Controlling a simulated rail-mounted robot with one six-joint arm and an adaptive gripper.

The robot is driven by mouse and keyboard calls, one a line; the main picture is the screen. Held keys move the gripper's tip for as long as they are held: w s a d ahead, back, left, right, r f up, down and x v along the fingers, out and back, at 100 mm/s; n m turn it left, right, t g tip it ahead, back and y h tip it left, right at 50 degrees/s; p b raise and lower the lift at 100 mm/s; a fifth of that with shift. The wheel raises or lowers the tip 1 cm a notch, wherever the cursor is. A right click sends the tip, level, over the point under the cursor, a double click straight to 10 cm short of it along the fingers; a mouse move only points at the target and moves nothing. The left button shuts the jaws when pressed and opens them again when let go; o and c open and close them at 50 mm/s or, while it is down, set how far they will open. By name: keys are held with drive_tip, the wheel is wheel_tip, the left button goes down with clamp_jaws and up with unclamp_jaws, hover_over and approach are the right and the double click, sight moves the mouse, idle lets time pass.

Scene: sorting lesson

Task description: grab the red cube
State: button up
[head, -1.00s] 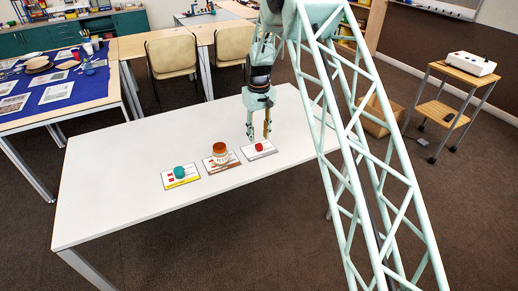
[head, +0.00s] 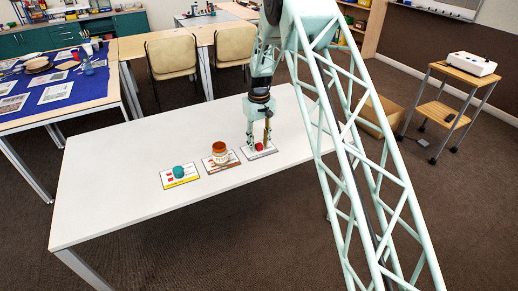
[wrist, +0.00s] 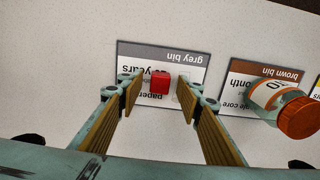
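The red cube (wrist: 160,82) sits on the card headed "grey bin" (wrist: 143,52) on the white table. In the head view the red cube (head: 259,147) is small and partly between my fingers. My gripper (wrist: 157,88) is open, its two wooden-padded fingers on either side of the cube with gaps between. In the head view my gripper (head: 258,147) points down at the card, with the fingertips low around the cube. I cannot tell whether the tips touch the card.
An orange-lidded jar (head: 220,152) stands on the brown bin card (wrist: 262,88) beside the cube's card. A teal object (head: 179,172) sits on a yellow-edged card further left. The left part of the white table (head: 110,185) is clear.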

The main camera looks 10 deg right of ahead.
sight(259, 145)
idle(0.5)
drive_tip(key=c, duration=0.8)
drive_tip(key=shift+s+r+p, duration=0.1)
drive_tip(key=shift+r+p, duration=0.45)
drive_tip(key=shift+r, duration=1.3)
drive_tip(key=s+r+p, duration=0.1)
drive_tip(key=s+p, duration=0.1)
drive_tip(key=s, duration=1.3)
drive_tip(key=shift+s+r, duration=0.15)
drive_tip(key=shift+s, duration=0.25)
